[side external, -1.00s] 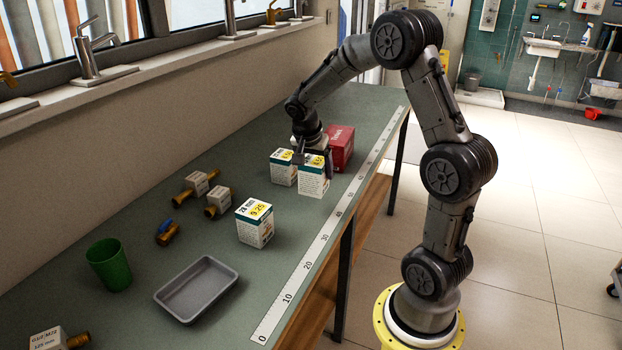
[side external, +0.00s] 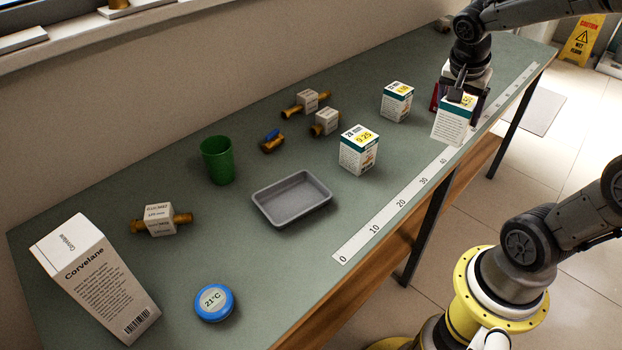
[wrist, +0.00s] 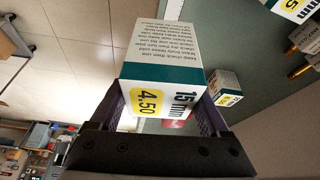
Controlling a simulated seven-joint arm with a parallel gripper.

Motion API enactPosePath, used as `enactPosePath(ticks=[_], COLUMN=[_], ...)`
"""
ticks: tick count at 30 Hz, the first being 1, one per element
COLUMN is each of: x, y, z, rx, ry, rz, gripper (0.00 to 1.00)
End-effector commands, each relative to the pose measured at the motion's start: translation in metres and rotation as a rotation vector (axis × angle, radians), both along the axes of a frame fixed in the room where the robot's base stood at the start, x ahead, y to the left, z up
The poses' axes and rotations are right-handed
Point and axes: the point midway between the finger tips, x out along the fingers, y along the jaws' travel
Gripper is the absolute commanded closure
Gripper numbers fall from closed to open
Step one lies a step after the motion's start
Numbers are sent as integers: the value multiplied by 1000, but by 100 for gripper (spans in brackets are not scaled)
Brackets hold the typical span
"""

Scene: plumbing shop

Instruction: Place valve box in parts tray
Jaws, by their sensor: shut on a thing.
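My gripper (side external: 461,92) is shut on a white and teal valve box (side external: 452,124), which hangs slightly tilted at the far end of the bench, overlapping the ruler strip in the side view. In the wrist view the box (wrist: 160,68) sits between the fingers and reads 15 mm and 4.50. The grey parts tray (side external: 292,199) is empty on the near middle of the bench. Two similar boxes stand on the bench: one marked 28 mm and 9.25 (side external: 359,152), and one farther back (side external: 397,103).
A red box (side external: 436,97) is mostly hidden behind my gripper. The ruler strip (side external: 400,204) runs along the front edge.

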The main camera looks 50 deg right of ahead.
Motion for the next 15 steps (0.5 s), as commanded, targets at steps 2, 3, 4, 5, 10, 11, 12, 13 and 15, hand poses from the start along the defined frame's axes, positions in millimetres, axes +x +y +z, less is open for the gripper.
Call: enactPosePath(ticks=[2, 3, 4, 5, 10, 11, 12, 13, 15], x=[3, 6, 9, 14, 45, 50, 56, 61, 69], y=[2, 5, 8, 13, 62, 73, 88, 99, 127], z=[-1, -1, -2, -2, -2, -1, -1, 0, 1], rx=[-1, 0, -1, 0, 0, 0, 0, 0, 1], ry=[-3, -4, -3, -4, -5, -4, -5, -5, -4], rz=[77, 128, 172, 226, 582, 648, 733, 795, 934], gripper=[92, 92, 92, 92, 92, 92, 92, 92, 92])
